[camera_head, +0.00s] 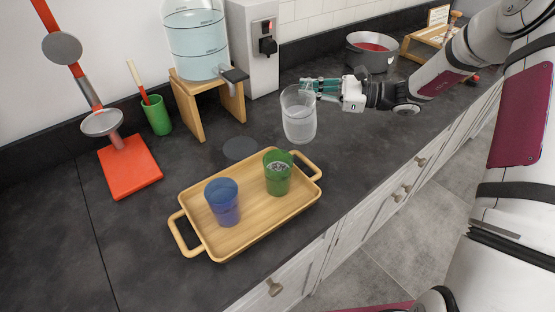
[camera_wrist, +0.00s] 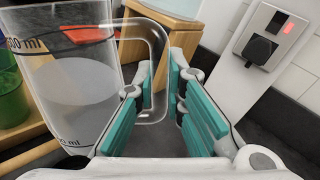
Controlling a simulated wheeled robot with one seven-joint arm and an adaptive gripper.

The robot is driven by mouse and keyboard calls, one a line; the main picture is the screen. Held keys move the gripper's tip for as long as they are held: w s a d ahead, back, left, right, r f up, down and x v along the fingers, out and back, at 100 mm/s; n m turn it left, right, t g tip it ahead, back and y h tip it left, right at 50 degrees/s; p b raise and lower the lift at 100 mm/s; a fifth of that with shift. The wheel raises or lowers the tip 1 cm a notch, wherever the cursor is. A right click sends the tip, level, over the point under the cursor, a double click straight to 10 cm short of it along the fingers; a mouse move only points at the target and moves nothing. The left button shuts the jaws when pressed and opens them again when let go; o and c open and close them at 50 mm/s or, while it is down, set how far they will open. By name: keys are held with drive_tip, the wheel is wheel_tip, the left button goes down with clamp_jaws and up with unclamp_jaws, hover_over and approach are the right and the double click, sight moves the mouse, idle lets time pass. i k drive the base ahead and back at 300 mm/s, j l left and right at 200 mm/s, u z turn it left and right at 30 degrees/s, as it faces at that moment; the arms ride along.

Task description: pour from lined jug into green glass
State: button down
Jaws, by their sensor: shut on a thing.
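The lined jug (camera_head: 299,118) is clear, with black ml lines and numbers that show in the wrist view (camera_wrist: 70,105). It looks upright, with a pale level surface inside. My gripper (camera_head: 318,87) is shut on its handle (camera_wrist: 158,70), which passes between the teal fingers in the wrist view. The jug is behind and right of the green glass (camera_head: 278,177); its height above the counter is hard to tell. The green glass stands upright on the tray, with small pale pieces inside. Part of it shows at the left edge of the wrist view (camera_wrist: 12,95).
A blue glass (camera_head: 223,205) shares the wooden tray (camera_head: 252,236). A water dispenser (camera_head: 196,40) on a wooden stand (camera_head: 188,108), a white machine (camera_head: 250,45) and a dark pot (camera_head: 370,52) are behind.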

sight(278, 164)
drive_tip(key=i+l+u, duration=0.1)
drive_tip(key=l+u, duration=0.25)
drive_tip(key=i+l+u, duration=0.15)
drive_tip(key=u, duration=0.25)
